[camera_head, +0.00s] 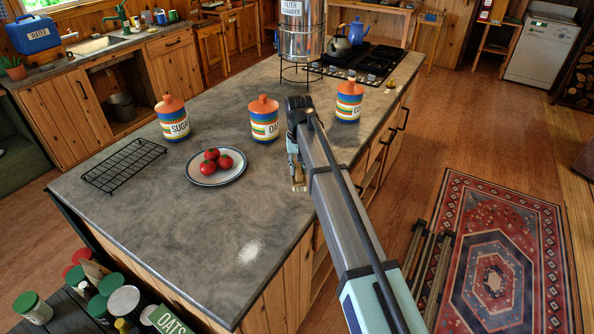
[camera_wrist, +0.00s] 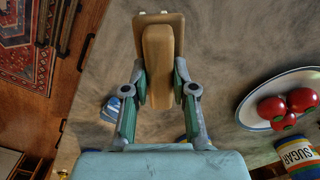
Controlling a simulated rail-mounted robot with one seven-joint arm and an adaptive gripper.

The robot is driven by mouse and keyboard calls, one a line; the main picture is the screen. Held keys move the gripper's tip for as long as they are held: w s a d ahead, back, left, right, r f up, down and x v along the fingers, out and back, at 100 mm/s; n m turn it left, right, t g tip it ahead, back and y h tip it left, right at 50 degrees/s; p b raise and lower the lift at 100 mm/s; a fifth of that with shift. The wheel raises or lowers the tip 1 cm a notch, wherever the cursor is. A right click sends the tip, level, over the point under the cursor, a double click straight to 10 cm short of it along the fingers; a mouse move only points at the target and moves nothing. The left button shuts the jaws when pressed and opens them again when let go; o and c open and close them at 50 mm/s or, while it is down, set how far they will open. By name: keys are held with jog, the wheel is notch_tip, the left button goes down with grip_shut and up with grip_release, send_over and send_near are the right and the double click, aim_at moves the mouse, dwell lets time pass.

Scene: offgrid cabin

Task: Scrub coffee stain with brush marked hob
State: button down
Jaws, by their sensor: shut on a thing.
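My gripper (camera_head: 294,160) is above the counter's right edge in the head view. It is shut on a wooden brush (camera_wrist: 158,62), whose tan block sits between the two fingers in the wrist view. The brush end (camera_head: 298,182) also shows below the gripper in the head view, with pale bristles pointing down; I cannot tell whether they touch the counter. No hob marking is readable on it. A pale speckled patch (camera_head: 251,251) lies on the grey counter (camera_head: 150,225) near its front corner, apart from the brush. I see no clear brown coffee stain.
A plate (camera_head: 233,178) of red tomatoes (camera_head: 210,167) stands left of my gripper. Labelled canisters (camera_head: 264,123), a wire rack (camera_head: 124,165), a water filter (camera_head: 301,35) and a hob (camera_head: 372,62) are also on the counter. The counter's front part is mostly clear.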

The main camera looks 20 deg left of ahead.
jog(key=shift+r+p, duration=0.4)
jog(key=shift+r, duration=0.75)
